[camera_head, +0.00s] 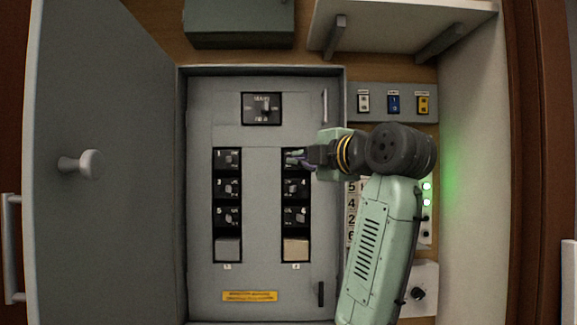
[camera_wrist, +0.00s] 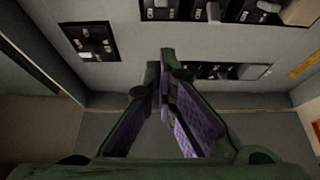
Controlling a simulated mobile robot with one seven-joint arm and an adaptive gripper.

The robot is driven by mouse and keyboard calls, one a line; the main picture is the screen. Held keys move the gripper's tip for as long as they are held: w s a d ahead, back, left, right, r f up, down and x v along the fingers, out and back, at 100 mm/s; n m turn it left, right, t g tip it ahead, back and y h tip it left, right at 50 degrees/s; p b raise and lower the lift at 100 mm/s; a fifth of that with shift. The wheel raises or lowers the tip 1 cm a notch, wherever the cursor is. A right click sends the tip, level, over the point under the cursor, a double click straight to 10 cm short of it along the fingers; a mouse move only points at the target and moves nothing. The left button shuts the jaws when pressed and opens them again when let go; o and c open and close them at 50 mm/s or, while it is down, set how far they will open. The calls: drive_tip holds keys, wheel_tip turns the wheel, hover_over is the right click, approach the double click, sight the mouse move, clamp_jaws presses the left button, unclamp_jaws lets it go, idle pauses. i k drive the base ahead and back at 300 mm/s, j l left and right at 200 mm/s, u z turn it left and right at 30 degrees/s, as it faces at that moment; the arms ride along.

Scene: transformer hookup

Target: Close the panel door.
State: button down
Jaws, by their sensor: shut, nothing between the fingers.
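The grey panel door (camera_head: 105,210) stands open at the left in the head view, with a pale round knob (camera_head: 82,163) on its visible face. The breaker panel (camera_head: 255,205) is exposed to its right, with two columns of black switches and a main switch (camera_head: 262,108) above them. My gripper (camera_head: 290,158) is in front of the top switch of the right column, away from the door. Its fingers are shut and empty, and the fingertips also show in the wrist view (camera_wrist: 166,66). I cannot tell whether they touch the switch.
A strip with three coloured switches (camera_head: 393,103) is right of the panel. Green lights (camera_head: 427,187) glow below it, beside my forearm. A shelf (camera_head: 395,25) and a dark green box (camera_head: 240,22) are above. The space between door and panel looks clear.

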sight(96, 198)
drive_tip(key=k+l, duration=0.3)
drive_tip(key=k, duration=0.15)
drive_tip(key=k+l, duration=0.3)
drive_tip(key=k, duration=0.15)
